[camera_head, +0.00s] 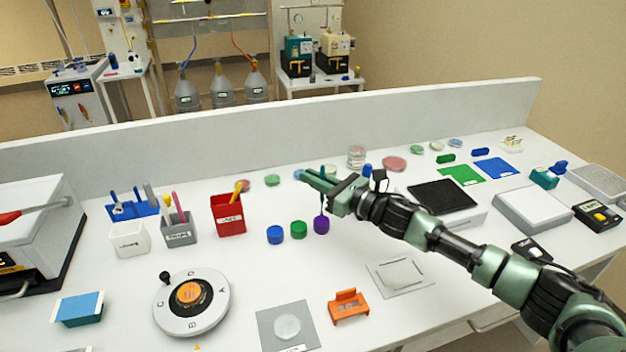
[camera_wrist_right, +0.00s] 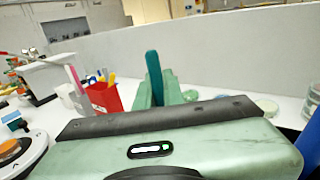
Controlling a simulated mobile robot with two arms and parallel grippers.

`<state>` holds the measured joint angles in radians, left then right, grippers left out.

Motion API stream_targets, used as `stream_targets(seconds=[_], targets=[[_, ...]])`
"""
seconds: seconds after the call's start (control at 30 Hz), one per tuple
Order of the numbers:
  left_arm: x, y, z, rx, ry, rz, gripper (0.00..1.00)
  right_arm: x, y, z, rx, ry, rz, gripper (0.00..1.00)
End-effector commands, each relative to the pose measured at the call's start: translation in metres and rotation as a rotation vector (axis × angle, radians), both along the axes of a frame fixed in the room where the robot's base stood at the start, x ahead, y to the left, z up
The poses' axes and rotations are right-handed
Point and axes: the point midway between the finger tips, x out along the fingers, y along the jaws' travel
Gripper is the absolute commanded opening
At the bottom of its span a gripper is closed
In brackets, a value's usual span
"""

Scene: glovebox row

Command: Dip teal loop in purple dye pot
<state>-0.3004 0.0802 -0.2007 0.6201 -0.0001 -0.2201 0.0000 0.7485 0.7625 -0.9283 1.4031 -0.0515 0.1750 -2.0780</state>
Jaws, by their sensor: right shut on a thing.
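My right gripper (camera_head: 316,179) is above the dye pots and shut on the teal loop (camera_wrist_right: 153,72). The loop's teal handle stands upright between the fingers (camera_wrist_right: 157,93) in the wrist view. In the head view a thin shaft runs down from the gripper to the purple dye pot (camera_head: 321,225). The loop's lower end is at the pot's top; I cannot tell how deep it reaches. A green pot (camera_head: 299,230) and a blue pot (camera_head: 275,235) stand to its left. My left gripper is not in view.
A red holder (camera_head: 229,216), a grey holder (camera_head: 179,231) and a white holder (camera_head: 130,240) stand left. A round dial plate (camera_head: 218,310) and an orange rack (camera_head: 348,308) are in front. A low wall (camera_head: 270,115) runs behind.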

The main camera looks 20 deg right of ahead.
Motion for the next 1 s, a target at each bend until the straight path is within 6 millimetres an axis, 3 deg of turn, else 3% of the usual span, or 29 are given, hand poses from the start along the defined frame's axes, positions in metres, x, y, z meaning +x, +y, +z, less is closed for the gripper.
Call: stream_targets(seconds=[0.5,1.0], targets=[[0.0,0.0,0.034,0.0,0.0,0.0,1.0,0.0,-0.001,0.044,0.0,-0.001,-0.001,0.0],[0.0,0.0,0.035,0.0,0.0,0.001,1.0,0.0,0.0,0.047,0.0,-0.001,-0.001,0.0]])
